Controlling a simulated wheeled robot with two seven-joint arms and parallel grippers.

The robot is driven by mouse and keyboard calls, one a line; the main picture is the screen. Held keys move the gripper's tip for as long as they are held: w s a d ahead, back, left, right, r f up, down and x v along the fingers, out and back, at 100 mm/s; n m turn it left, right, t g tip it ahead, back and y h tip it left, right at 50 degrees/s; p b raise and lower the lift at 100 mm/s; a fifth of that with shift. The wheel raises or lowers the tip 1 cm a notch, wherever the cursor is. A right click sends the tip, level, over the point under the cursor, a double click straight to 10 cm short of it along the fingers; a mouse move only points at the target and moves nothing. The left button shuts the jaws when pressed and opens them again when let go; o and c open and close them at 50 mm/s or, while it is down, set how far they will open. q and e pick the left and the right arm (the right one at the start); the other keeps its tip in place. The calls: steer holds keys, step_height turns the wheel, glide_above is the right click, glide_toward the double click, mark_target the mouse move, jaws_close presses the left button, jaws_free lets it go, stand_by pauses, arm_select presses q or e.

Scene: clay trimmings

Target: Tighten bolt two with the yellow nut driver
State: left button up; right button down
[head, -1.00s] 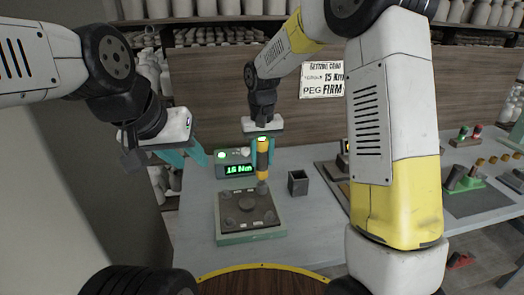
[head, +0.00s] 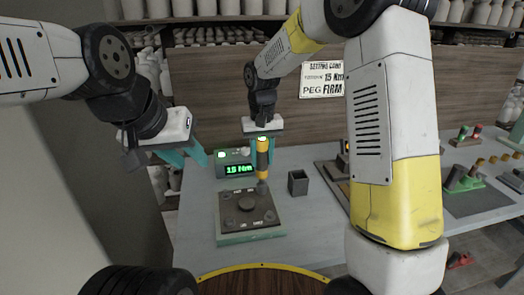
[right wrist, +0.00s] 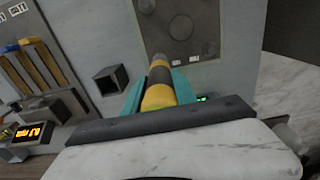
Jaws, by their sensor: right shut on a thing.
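The yellow nut driver (head: 262,160), with a dark band, stands upright in my right gripper (head: 262,150). The right gripper is shut on it. Its lower end meets the far right corner of the dark plate (head: 262,217) on the green-edged base (head: 250,237). The bolt under the driver is hidden. In the right wrist view the driver (right wrist: 160,95) lies between teal fingers, its tip over the plate (right wrist: 185,30). I cannot tell which bolt number this is. My left gripper (head: 188,158) is open and empty, left of the plate and above the table.
A green box with a lit display (head: 238,170), reading about 15 Nm, stands behind the plate. A dark square cup (head: 298,182) stands right of it. A sign (head: 322,79) on the back panel shows 15 Nm and PEG FIRM. Other tools lie further right.

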steer(key=shift+s+f, duration=0.15)
steer(key=shift+f, duration=0.05)
